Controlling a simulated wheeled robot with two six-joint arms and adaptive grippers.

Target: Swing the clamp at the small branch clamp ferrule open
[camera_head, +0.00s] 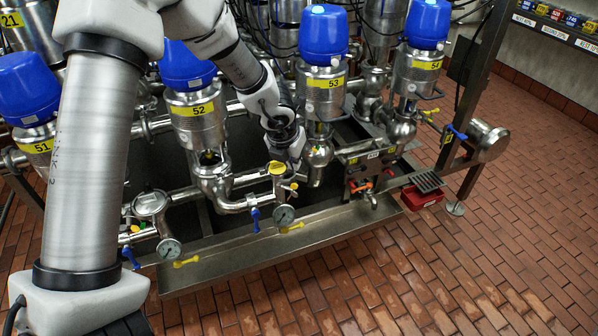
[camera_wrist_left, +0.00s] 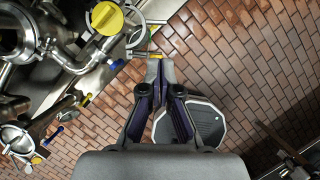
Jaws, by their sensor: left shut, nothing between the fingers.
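My left gripper (camera_head: 294,176) hangs down beside a yellow round knob (camera_head: 277,167) on the small branch pipe. In the left wrist view my left gripper (camera_wrist_left: 160,62) is shut and empty. Its fingertips are close to the small clamp (camera_wrist_left: 134,34), a metal ring just right of the yellow knob (camera_wrist_left: 105,18). My right gripper is not in view.
Blue-topped valves, including valve 52 (camera_head: 195,108) and valve 53 (camera_head: 322,95), stand close around my left arm. Gauges (camera_head: 284,215) and yellow-handled cocks (camera_head: 187,262) sit lower down. A steel drip tray (camera_head: 230,262) edges the rig. The brick floor (camera_head: 470,260) in front is open.

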